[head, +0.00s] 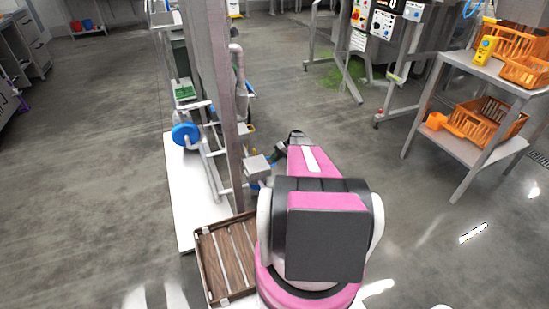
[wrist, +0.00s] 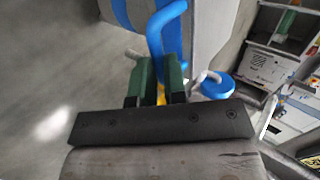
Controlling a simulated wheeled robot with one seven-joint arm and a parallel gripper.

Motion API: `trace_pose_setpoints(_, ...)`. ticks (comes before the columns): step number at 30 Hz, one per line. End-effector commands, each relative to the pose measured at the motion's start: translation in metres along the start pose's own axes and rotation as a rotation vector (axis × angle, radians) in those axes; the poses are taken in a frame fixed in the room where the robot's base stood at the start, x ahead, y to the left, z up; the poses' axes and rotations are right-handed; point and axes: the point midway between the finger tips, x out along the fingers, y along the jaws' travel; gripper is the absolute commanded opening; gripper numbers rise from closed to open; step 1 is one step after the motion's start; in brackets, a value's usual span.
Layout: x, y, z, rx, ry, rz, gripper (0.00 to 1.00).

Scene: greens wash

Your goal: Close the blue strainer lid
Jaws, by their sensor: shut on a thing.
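In the wrist view, my gripper (wrist: 159,80) has two green fingers closed on a bent blue handle (wrist: 156,38). The handle rises between the fingers and curves up beside a large grey body (wrist: 203,25) with a blue band (wrist: 122,12). I take this blue part to be the strainer lid's; how far the lid stands open cannot be told. A small yellow part shows between the fingers. In the head view my pink and black arm hides the gripper and handle.
A blue round disc (head: 185,133) on grey pipework stands left of the post (head: 222,90); a blue disc (wrist: 217,86) also shows in the wrist view. A brown slatted crate (head: 228,258) lies beside my arm. A cart (head: 465,120) with orange baskets stands right. Floor at left is clear.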

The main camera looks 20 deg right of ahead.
Motion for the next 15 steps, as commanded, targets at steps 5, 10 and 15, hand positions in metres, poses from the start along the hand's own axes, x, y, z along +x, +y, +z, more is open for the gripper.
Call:
trace_pose_setpoints(5, 0.0023, 0.0066, 0.0002, 0.002, -0.001, 0.012, 0.00)
trace_pose_setpoints(10, 0.0029, 0.0080, 0.0001, 0.002, 0.000, 0.014, 0.00)
trace_pose_setpoints(15, 0.0030, 0.0080, 0.0001, 0.003, -0.001, 0.013, 0.38)
